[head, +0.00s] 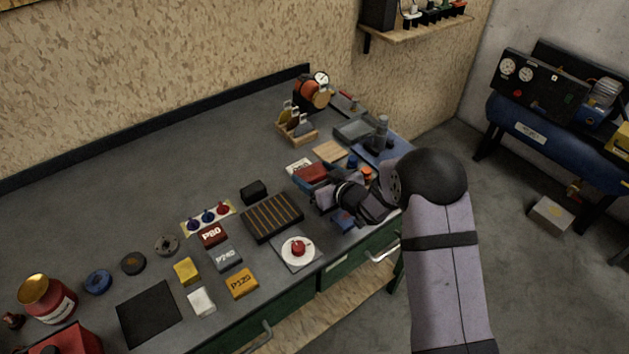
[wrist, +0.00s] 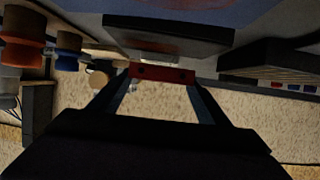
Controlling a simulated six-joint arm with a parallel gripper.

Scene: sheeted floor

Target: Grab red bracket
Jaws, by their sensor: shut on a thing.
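The red bracket (wrist: 160,74) is a short red bar with dark holes. In the wrist view it lies across the tips of my gripper (wrist: 158,82), which is shut on it. The picture there is upside down, with the bench surface at the top. In the head view my gripper (head: 319,195) is low over the right part of the bench. A red piece on a blue base (head: 312,174) shows just beyond it; I cannot tell whether that red is the bracket.
A dark slotted rack (head: 272,218) lies left of my gripper. Orange (head: 367,174) and blue (head: 352,161) cylinders stand beyond it. A white round piece with a red knob (head: 298,249) sits near the front edge. Bare bench (head: 130,205) lies at the back left.

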